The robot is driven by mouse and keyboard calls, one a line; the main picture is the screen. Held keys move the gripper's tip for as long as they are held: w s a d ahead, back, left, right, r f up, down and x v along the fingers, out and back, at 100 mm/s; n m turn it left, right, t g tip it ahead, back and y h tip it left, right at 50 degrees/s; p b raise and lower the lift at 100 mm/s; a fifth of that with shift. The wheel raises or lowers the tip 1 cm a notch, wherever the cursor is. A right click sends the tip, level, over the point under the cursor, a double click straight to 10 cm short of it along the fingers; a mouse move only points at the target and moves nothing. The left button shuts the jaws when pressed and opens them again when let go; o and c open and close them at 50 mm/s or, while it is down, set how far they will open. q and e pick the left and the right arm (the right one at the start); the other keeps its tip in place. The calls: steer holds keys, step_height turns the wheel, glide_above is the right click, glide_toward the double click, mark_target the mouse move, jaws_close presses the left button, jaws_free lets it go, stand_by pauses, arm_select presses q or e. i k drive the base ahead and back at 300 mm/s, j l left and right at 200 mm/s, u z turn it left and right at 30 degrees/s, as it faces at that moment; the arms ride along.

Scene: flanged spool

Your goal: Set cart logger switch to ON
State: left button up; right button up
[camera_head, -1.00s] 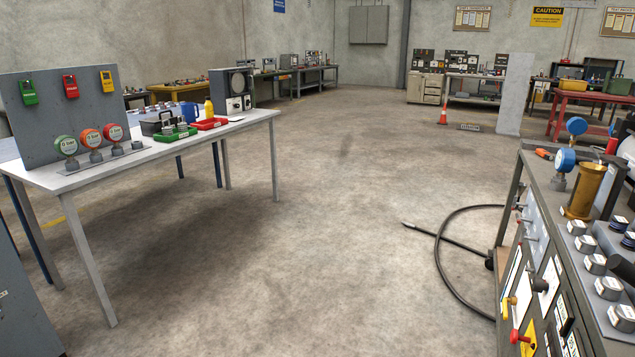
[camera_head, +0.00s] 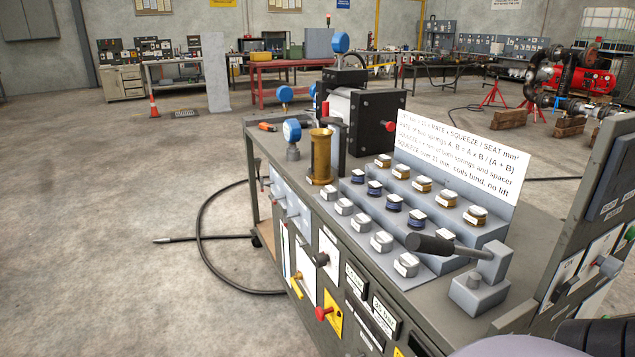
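A grey equipment cart (camera_head: 545,232) fills the right and lower middle of the head view. Its front carries a black knob (camera_head: 321,258), a yellow lever (camera_head: 297,293) and a red-knobbed control (camera_head: 323,312) on a yellow plate. An upright panel at the right edge carries more controls, including a grey knob (camera_head: 607,266) and a black handle (camera_head: 566,287). I cannot tell which control is the logger switch or read its setting. Neither gripper shows.
The cart top holds a stepped rack (camera_head: 384,255) of labelled pieces, a brass cylinder (camera_head: 321,158), a blue gauge (camera_head: 292,131) and a black-handled lever block (camera_head: 478,290). A black hose (camera_head: 203,245) lies on the floor left of the cart. The left floor is otherwise open.

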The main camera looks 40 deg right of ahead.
mark_target(561, 292)
steer(key=i+u, duration=0.15)
steer(key=u, duration=0.2)
steer(key=i+l+u, duration=0.1)
steer(key=u, duration=0.3)
steer(key=i+u, duration=0.1)
steer(key=u, duration=8.05)
